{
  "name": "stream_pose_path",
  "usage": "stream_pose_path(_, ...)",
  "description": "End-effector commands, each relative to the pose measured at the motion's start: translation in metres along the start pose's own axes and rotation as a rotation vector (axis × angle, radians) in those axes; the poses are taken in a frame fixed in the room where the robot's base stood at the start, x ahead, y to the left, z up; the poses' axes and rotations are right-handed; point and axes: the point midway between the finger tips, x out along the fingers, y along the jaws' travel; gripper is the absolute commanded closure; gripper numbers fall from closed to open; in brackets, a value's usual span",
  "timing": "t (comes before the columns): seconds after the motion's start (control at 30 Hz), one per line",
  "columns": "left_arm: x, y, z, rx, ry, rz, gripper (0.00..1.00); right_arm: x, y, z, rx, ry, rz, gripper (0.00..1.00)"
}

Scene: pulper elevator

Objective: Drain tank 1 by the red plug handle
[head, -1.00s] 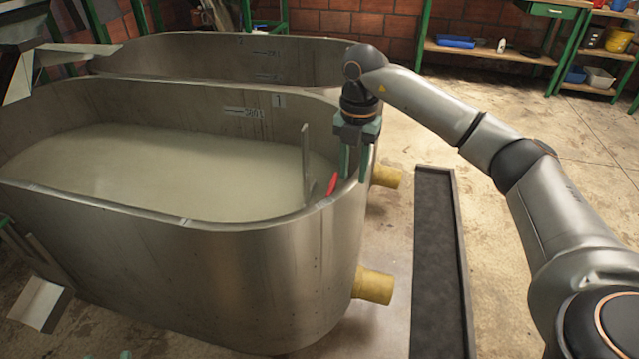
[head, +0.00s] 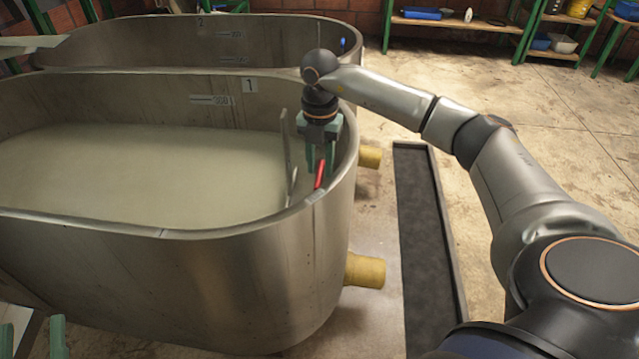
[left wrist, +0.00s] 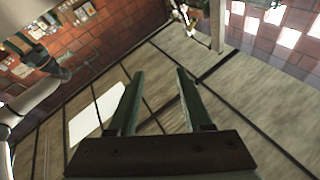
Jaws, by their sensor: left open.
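Tank 1 (head: 250,270) is a large oval steel tank marked with a 1. It holds cloudy, pale liquid (head: 150,175). The red plug handle (head: 320,175) shows inside its right end, near the rim. My right gripper (head: 320,168) points down there, its two green fingers apart with a gap between them. The red handle appears between and just below the fingertips; I cannot tell whether they touch it. My left gripper (head: 32,340) is at the bottom left corner, open and empty, and its parted fingers also show in the left wrist view (left wrist: 158,85).
A thin upright plate (head: 289,160) stands in the tank left of my right gripper. Tank 2 (head: 180,35), with a blue handle (head: 342,43), lies behind. Yellow pipe stubs (head: 365,270) stick out right of tank 1, beside a dark floor channel (head: 425,230). Shelves (head: 460,22) stand at the back.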

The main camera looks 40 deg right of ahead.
Motion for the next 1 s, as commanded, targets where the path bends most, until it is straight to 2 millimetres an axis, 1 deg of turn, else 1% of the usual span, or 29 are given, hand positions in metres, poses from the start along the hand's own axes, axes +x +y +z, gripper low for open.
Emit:
stream_pose_path(0.03,0.000,0.000,-0.009,0.013,0.044,0.001,0.50,0.011,-0.001,0.000,0.000,0.002,-0.002,0.65)
stream_pose_path(0.2,-0.001,-0.001,-0.042,0.052,0.178,0.008,0.50,0.033,0.000,-0.001,0.000,0.002,-0.002,0.65)
stream_pose_path(0.3,-0.002,-0.001,-0.057,0.069,0.239,0.011,0.50,0.042,0.000,0.000,0.000,0.001,0.000,0.65)
stream_pose_path(0.4,-0.004,0.000,-0.067,0.081,0.278,0.014,0.50,0.048,0.000,0.000,0.000,0.000,0.000,0.65)
stream_pose_path(0.57,-0.005,0.000,-0.074,0.088,0.305,0.015,0.50,0.051,0.000,0.000,0.000,0.000,0.000,0.65)
stream_pose_path(0.8,-0.005,0.000,-0.074,0.088,0.306,0.015,0.50,0.051,0.000,0.000,0.000,0.000,0.000,0.66)
stream_pose_path(1.0,-0.005,0.000,-0.074,0.088,0.306,0.015,0.50,0.051,0.000,0.000,0.000,0.001,0.000,0.89)
